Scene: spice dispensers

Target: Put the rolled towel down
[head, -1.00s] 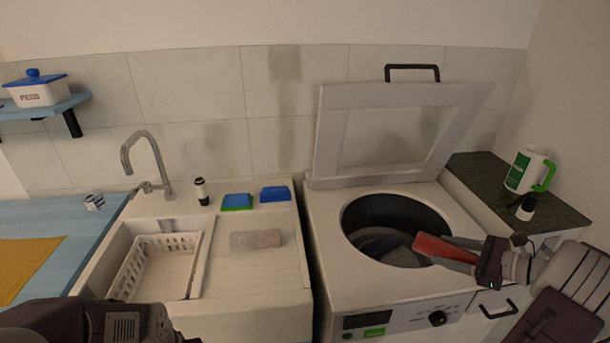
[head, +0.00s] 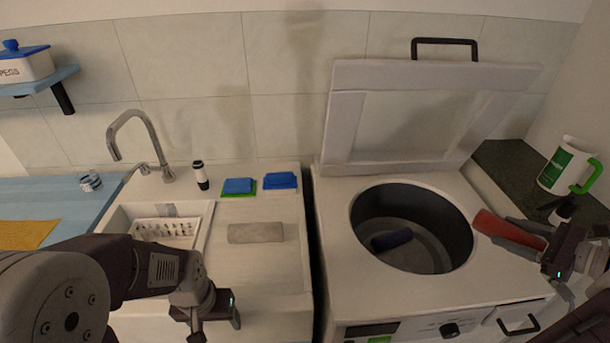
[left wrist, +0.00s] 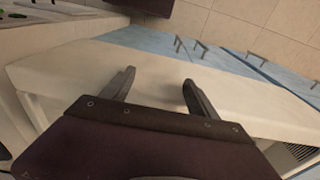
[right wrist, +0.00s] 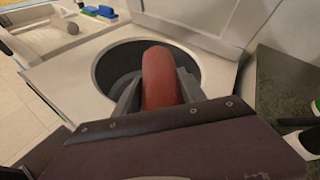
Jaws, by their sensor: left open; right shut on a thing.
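A red rolled towel (head: 508,230) is in my right gripper (head: 530,234), held just above the right edge of the washer's round opening. The right wrist view shows the red towel (right wrist: 160,78) between both fingers, pointing toward the drum. My left gripper (head: 208,322) is open and empty over the front of the sink counter; its spread fingers show in the left wrist view (left wrist: 158,88). A dark blue roll (head: 391,240) lies inside the washer drum (head: 440,255). A grey-beige rolled towel (head: 256,233) lies on the drainboard.
The washer lid (head: 345,125) stands open at the back. A white basket (head: 165,232) sits in the sink. Blue sponges (head: 280,181) and a small black-and-white bottle (head: 201,175) are behind the drainboard. A white-green jug (head: 566,168) stands on the dark counter at right.

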